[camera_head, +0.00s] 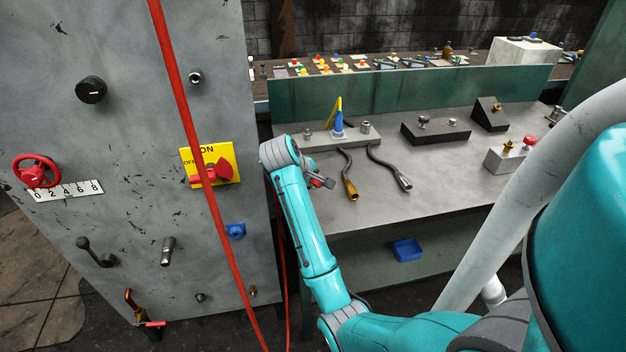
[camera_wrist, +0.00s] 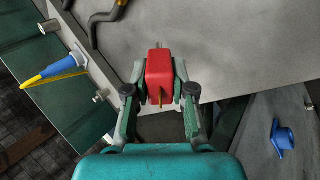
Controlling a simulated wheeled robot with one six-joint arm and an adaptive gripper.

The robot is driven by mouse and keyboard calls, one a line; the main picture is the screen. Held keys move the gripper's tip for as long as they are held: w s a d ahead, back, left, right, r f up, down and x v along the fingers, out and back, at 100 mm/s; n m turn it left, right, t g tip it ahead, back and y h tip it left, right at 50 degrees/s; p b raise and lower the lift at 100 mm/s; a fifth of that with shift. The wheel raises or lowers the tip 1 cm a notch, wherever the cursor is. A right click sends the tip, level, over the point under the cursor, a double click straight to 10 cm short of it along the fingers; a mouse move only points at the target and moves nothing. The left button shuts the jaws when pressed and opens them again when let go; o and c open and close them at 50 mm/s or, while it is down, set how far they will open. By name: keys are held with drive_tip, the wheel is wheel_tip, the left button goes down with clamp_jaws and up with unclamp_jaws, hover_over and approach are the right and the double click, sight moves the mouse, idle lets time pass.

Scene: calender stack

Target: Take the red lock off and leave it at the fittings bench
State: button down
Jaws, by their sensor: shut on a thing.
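The red lock (camera_wrist: 159,68) is between the two fingers of my gripper (camera_wrist: 160,88), which is shut on it. In the wrist view it shows against the grey top of the fittings bench (camera_wrist: 230,35), close to the bench's edge; its height above the top is unclear. In the head view my gripper (camera_head: 322,181) is at the bench's left front part, mostly hidden by my arm, with a small bit of red showing. The bench top (camera_head: 345,215) is bare there. The yellow switch plate (camera_head: 228,154) with a red handle is on the grey panel at left.
Two bent hoses (camera_head: 348,175) lie on the bench just beyond my gripper. A red cable (camera_head: 187,110) crosses in front of the panel. The bench's front middle is clear.

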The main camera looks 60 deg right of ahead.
drive_tip(key=shift+f, duration=1.2)
idle(0.5)
drive_tip(key=shift+c, duration=1.6)
unclamp_jaws()
drive_tip(key=v, duration=0.7)
idle(0.5)
